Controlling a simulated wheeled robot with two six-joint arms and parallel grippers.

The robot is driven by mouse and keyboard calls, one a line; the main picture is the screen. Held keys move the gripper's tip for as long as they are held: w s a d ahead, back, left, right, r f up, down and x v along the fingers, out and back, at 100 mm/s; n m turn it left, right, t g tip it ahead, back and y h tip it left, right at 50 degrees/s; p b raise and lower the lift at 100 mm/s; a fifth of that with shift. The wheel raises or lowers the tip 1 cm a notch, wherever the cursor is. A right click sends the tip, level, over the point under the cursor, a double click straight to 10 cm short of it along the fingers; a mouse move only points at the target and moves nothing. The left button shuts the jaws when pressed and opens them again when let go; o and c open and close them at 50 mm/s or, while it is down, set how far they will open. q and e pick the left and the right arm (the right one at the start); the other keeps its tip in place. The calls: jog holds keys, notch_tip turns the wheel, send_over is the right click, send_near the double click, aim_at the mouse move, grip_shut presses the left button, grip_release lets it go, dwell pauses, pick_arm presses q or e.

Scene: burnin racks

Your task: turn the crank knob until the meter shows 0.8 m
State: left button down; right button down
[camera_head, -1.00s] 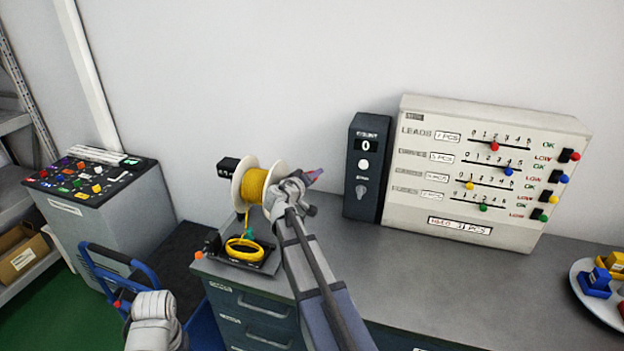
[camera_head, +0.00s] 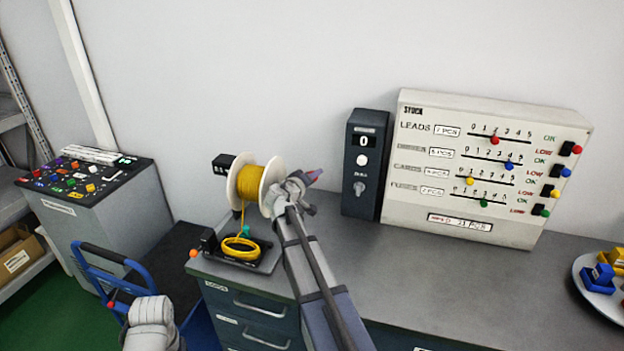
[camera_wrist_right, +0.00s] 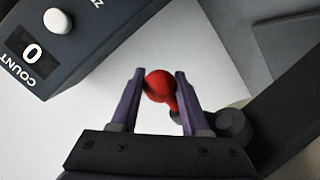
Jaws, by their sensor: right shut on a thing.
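The yellow wire spool (camera_head: 254,184) with white flanges stands at the bench's left end. My right gripper (camera_head: 314,176) is at the spool's right side, its purple fingertips small in the head view. In the right wrist view, my right gripper (camera_wrist_right: 160,92) is shut on the red crank knob (camera_wrist_right: 159,84), which sits between both fingers. The crank arm is mostly hidden. A small black box (camera_head: 222,164), perhaps the meter, is left of the spool; its reading is too small to read. Only a pale link of my left arm shows at the bottom left; its fingers are out of sight.
A dark count box (camera_head: 361,205) showing 0 stands right of the spool, beside a white stock board (camera_head: 470,218). A yellow wire coil (camera_head: 240,248) lies below the spool. A plate (camera_head: 590,300) of blocks is at far right. The middle bench top is clear.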

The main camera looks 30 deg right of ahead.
jog(key=shift+f, duration=0.3)
jog(key=shift+f+b, duration=0.35)
jog(key=shift+b, duration=0.05)
jog(key=shift+s+f+b, duration=0.15)
jog(key=shift+f+b, duration=0.35)
jog(key=shift+b, duration=0.15)
jog(key=shift+w+f+b, duration=0.2)
jog(key=shift+f+b, duration=0.2)
jog(key=shift+f, duration=0.05)
